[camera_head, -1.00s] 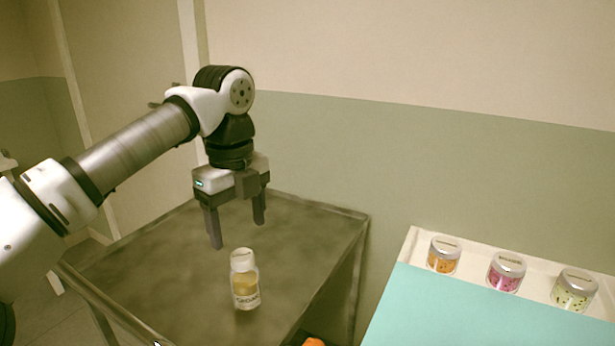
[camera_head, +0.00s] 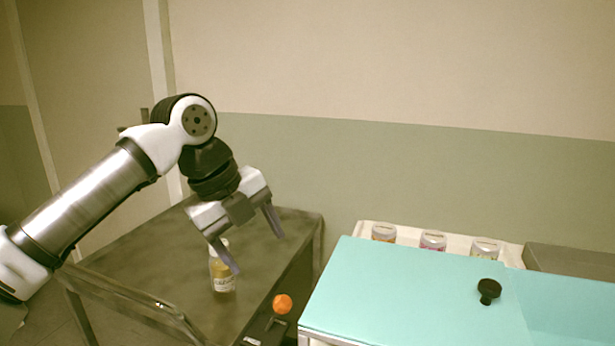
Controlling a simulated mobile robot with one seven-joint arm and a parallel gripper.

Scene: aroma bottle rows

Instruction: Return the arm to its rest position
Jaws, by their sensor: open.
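My gripper (camera_head: 258,256) is open and empty, tilted with its fingers pointing down and to the right, over the dark metal cart (camera_head: 126,262). A labelled bottle with yellowish contents (camera_head: 222,284) stands upright on the cart. One finger partly covers its upper part in the picture; I cannot tell how far apart they are in depth. My arm reaches in from the left edge.
A teal-topped table (camera_head: 400,290) stands right of the cart. Behind its edge, a pale tray (camera_head: 365,228) holds jars (camera_head: 432,241). A black knob-like object (camera_head: 488,291) lies on the teal top. An orange knob (camera_head: 282,303) shows beside the cart.

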